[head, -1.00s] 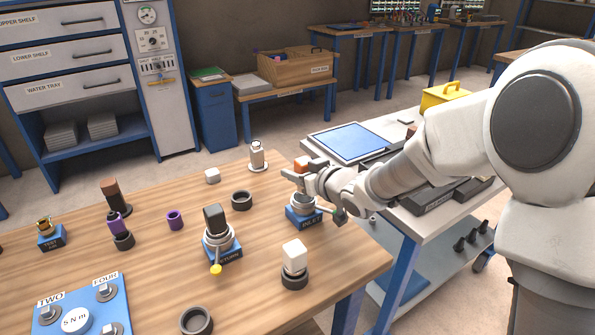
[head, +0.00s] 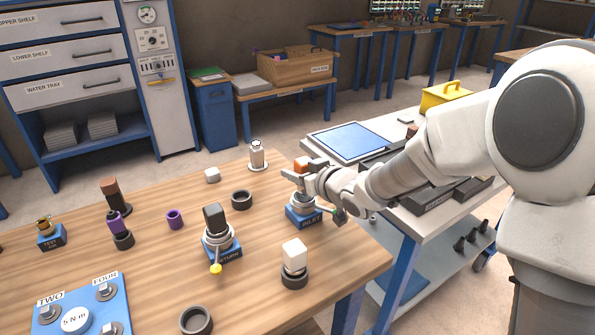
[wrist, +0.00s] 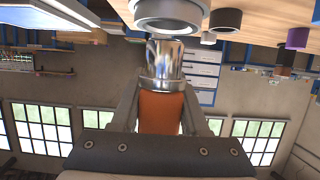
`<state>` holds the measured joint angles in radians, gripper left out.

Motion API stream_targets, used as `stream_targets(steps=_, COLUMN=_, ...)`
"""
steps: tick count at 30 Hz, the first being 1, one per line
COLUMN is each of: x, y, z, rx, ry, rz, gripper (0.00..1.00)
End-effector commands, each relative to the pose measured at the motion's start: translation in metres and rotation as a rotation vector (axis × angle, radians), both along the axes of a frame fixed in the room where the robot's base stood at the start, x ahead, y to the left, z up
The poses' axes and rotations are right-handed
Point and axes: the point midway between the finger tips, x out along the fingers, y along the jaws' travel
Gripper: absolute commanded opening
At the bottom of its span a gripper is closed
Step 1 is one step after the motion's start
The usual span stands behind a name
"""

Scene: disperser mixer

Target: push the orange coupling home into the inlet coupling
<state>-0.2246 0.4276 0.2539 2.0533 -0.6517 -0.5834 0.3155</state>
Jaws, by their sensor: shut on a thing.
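The orange coupling (wrist: 160,112) has an orange body and a shiny silver end (wrist: 165,62). My gripper (wrist: 160,110) is shut on the orange body, a finger on each side. In the head view the orange coupling (head: 301,163) shows above my gripper (head: 296,174), over the blue block marked INLET. The inlet coupling (head: 303,201) is a silver ring on that block, right below my gripper. In the wrist view the inlet coupling (wrist: 171,20) lies straight beyond the silver end, roughly in line with it. Whether the two touch, I cannot tell.
The return coupling (head: 218,240), with a dark plug and yellow-tipped lever, stands to the left. A white-topped piece (head: 294,257) is in front, a dark ring (head: 241,200) to the left. A clear bottle (head: 257,155) stands behind.

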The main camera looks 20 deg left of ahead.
Motion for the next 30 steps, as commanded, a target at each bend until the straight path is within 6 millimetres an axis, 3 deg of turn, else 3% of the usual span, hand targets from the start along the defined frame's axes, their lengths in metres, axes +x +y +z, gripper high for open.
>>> stream_targets(steps=30, x=0.000, y=0.000, z=-0.026, rx=0.001, ry=-0.001, rz=0.000, gripper=0.00)
